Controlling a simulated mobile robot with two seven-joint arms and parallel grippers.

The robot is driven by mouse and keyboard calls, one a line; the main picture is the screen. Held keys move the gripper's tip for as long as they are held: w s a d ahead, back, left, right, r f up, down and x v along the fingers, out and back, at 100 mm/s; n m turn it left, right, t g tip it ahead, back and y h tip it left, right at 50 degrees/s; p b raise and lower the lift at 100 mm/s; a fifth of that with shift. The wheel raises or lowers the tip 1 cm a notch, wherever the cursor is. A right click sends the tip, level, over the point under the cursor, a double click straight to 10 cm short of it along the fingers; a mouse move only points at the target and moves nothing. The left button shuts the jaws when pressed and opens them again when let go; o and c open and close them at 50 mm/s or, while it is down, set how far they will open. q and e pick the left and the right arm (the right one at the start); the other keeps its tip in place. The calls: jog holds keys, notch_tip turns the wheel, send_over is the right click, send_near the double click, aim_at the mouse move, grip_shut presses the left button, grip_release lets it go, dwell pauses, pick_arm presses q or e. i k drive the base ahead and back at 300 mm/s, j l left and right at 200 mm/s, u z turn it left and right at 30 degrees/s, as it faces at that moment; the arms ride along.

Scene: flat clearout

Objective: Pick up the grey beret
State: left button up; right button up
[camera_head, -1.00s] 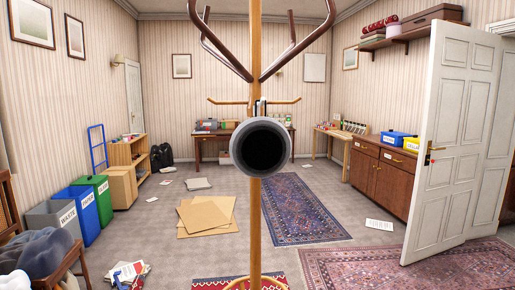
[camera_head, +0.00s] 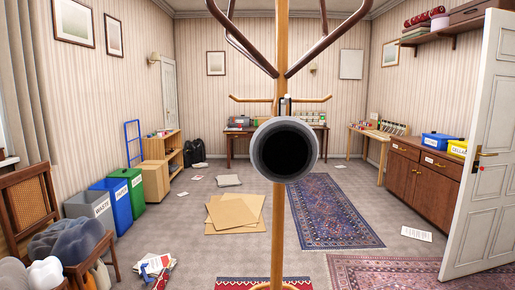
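A round grey hat-like thing (camera_head: 257,152), which looks like the grey beret, is on the coat stand straight ahead of me. Its dark hollow opening faces me, and its grey rim shows around it. The wooden coat stand (camera_head: 279,220) rises through the middle of the view, with dark curved arms at the top and shorter pegs (camera_head: 312,99) just above the beret. How the beret hangs is hidden behind its rim. Neither of my grippers shows.
A chair (camera_head: 28,205) with a grey soft heap (camera_head: 70,240) is at lower left, papers (camera_head: 155,265) beside it. Bins (camera_head: 88,206) stand behind. Flat cardboard (camera_head: 235,214) and a blue rug (camera_head: 325,210) lie on the floor. An open door (camera_head: 490,150) stands right.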

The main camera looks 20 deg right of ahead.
aim_at(283, 149)
jog(key=i+l+u, duration=0.1)
jog(key=l+u, duration=0.15)
jog(key=l, duration=0.15)
jog(key=l+u, duration=0.2)
jog(key=l, duration=0.25)
jog(key=l+u, duration=0.1)
jog(key=l, duration=0.35)
jog(key=i+l+u, duration=0.1)
jog(key=l, duration=0.35)
jog(key=i+l+u, duration=0.1)
jog(key=l, duration=1.75)
